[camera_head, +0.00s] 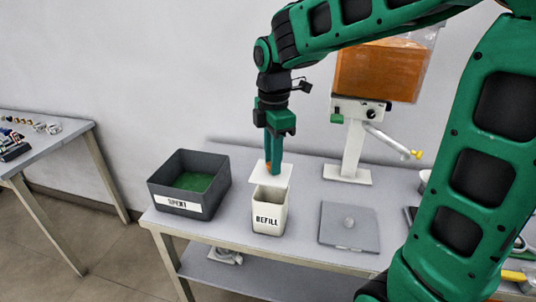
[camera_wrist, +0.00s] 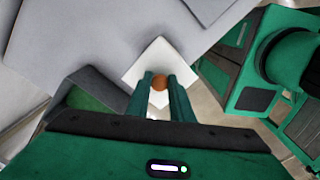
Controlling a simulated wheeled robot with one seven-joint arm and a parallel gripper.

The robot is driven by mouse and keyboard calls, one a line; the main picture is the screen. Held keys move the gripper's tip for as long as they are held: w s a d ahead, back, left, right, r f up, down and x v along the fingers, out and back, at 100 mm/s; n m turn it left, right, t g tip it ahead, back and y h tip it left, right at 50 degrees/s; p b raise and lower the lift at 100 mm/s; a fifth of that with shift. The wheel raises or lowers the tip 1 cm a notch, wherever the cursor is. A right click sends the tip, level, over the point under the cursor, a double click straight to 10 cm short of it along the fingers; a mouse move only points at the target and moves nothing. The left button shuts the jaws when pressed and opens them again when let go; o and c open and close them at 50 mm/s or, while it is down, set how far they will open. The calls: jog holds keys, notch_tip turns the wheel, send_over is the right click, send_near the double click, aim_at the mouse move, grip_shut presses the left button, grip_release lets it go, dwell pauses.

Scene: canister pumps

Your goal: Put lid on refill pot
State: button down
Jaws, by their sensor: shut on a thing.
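The refill pot (camera_head: 269,220) is a white square pot marked REFILL, standing on the grey table. The white square lid (camera_head: 279,179) is just above the pot's mouth, towards its back, and part of the opening shows in front of it. My gripper (camera_head: 274,166) points down and is shut on the lid's orange-brown knob. In the wrist view the knob (camera_wrist: 160,82) sits between my two green fingers, with the white lid (camera_wrist: 149,62) beneath. The pot is hidden there by the lid. I cannot tell whether the lid touches the rim.
A dark grey bin (camera_head: 181,207) with a green inside stands left of the pot. A stand (camera_head: 352,150) holding an orange-filled tank is behind. Another table (camera_head: 52,152) stands far left.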

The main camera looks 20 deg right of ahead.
aim_at(272, 177)
jog(key=shift+a+f, duration=0.15)
jog(key=shift+f, duration=2)
jog(key=shift+s+f, duration=0.1)
jog(key=shift+f, duration=0.55)
jog(key=shift+f, duration=0.15)
dwell(0.3)
jog(key=c, duration=1)
grip_release()
jog(key=shift+r, duration=3.55)
jog(key=shift+c, duration=0.4)
